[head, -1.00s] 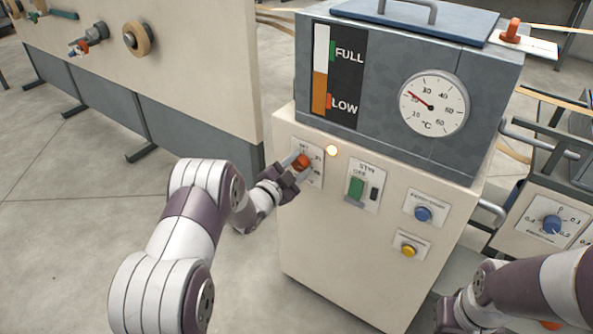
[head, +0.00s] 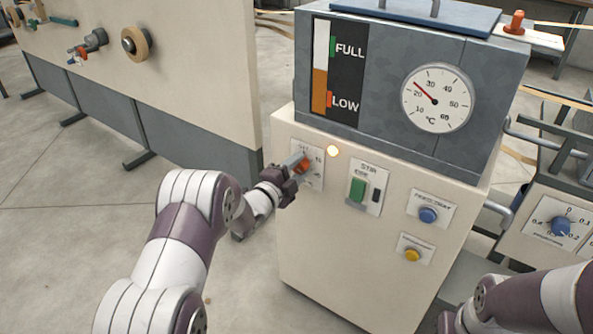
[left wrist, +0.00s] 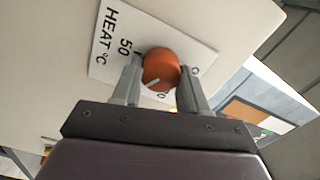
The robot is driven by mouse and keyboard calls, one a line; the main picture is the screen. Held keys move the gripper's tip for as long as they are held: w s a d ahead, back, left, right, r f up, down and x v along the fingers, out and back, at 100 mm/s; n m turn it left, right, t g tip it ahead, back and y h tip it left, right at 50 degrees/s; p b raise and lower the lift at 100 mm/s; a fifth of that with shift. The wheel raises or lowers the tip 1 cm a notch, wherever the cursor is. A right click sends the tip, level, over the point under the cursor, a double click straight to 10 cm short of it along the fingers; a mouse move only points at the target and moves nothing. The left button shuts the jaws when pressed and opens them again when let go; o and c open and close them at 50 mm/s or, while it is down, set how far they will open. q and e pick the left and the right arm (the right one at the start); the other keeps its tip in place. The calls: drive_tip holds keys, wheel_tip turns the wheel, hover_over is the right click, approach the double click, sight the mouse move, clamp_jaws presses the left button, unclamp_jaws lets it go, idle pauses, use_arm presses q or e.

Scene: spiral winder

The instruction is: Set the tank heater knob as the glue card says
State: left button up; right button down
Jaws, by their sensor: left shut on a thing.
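The orange tank heater knob (head: 304,166) sits on a white plate (head: 316,182) on the front of the cream tank cabinet. My left gripper (head: 297,167) is shut on this knob. In the left wrist view, the knob (left wrist: 160,70) is between the two fingertips (left wrist: 158,88). Its white mark points toward the lower left of that picture. The plate reads "HEAT °C" with "50" beside the knob; other figures are partly hidden by the fingers. My right arm shows at the lower right, with its gripper out of view. I cannot make out a glue card.
The tank has a level gauge (head: 338,76) with an orange column and a round thermometer (head: 437,98), its needle near 20. A green switch (head: 358,189), blue button (head: 428,214) and yellow button (head: 412,255) are right of the knob. A lit lamp (head: 333,151) is close by.

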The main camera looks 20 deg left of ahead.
use_arm(q)
drive_tip(key=shift+r, duration=0.15)
drive_tip(key=o, duration=1.1)
drive_tip(key=shift+d, duration=0.1)
drive_tip(key=shift+c, duration=0.2)
drive_tip(key=p+v, duration=0.3)
drive_tip(key=v, duration=0.9)
drive_tip(key=shift+s, duration=0.25)
